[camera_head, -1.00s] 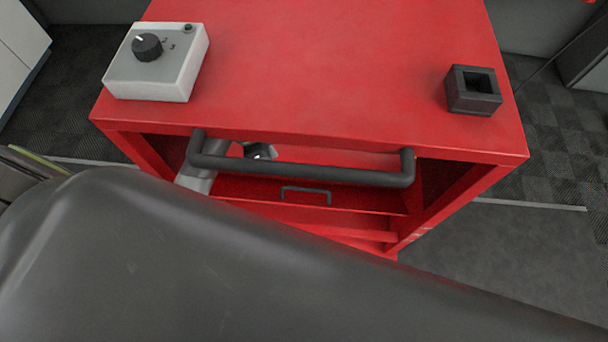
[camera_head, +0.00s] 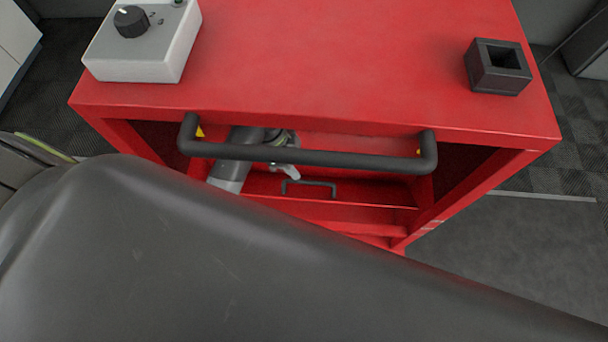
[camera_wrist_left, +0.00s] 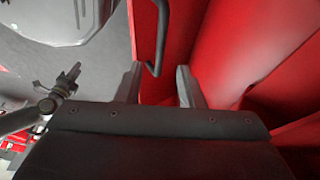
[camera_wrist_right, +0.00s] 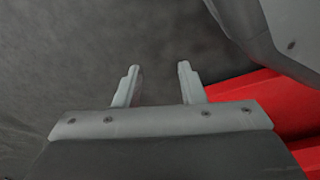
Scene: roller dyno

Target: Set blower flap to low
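A red cabinet (camera_head: 350,60) stands before me, with a thick dark bar handle (camera_head: 310,157) across its front. Inside its opening, a small dark handle (camera_head: 310,184) sits on a red panel (camera_head: 345,212). I cannot tell for sure which part is the blower flap. My left gripper (camera_head: 285,165) is behind the thick bar, just beside the small handle. In the left wrist view the left gripper (camera_wrist_left: 158,85) is open, with a dark handle (camera_wrist_left: 160,35) lying ahead between its fingers, apparently not gripped. My right gripper (camera_wrist_right: 158,82) is open and empty.
A pale control box (camera_head: 150,55) with a black knob (camera_head: 131,21) sits at the cabinet top's left. A dark square socket block (camera_head: 498,68) sits at its right. My large dark arm link covers the lower head view. Red edges (camera_wrist_right: 260,95) lie right of the right gripper.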

